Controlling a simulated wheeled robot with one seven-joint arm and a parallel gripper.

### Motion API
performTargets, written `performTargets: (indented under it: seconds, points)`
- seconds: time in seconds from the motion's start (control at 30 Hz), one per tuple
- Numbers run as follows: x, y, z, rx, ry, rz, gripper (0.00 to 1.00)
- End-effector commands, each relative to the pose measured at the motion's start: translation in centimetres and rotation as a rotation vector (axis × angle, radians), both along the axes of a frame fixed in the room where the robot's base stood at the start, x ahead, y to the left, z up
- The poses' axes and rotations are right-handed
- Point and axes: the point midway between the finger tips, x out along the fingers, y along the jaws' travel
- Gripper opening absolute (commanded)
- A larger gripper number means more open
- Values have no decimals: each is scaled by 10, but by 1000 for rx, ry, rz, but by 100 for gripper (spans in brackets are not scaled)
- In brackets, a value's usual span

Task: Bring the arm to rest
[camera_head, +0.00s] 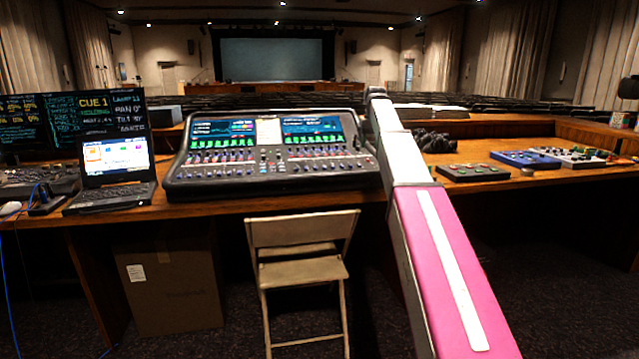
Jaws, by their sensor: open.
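My arm reaches from the lower right of the head view up over the desk, with a long pink and white link and paler, narrower links beyond it. The arm's far visible part stands just right of the mixing console (270,155), in front of its right edge. My gripper cannot be made out in this view. I see nothing held.
A wooden desk (560,175) carries a laptop (115,170), monitors (110,115), a dark lumpy bundle (437,141), a button box (472,172) and a blue pedal (525,159). A folding chair (302,265) and a cardboard box (172,285) stand at the desk's front.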

Motion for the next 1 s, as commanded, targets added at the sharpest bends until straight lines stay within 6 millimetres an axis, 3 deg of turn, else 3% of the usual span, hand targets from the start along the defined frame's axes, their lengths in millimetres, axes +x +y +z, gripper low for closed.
performTargets:
  seconds: [0.27,0.47,0.67,1.0]
  points:
    - [-20,1,-52,-3,6,-10,48]
    - [-44,2,-105,-6,10,-22,48]
    - [-90,3,-189,-13,18,-40,48]
    - [-193,5,-323,-27,27,-72,48]
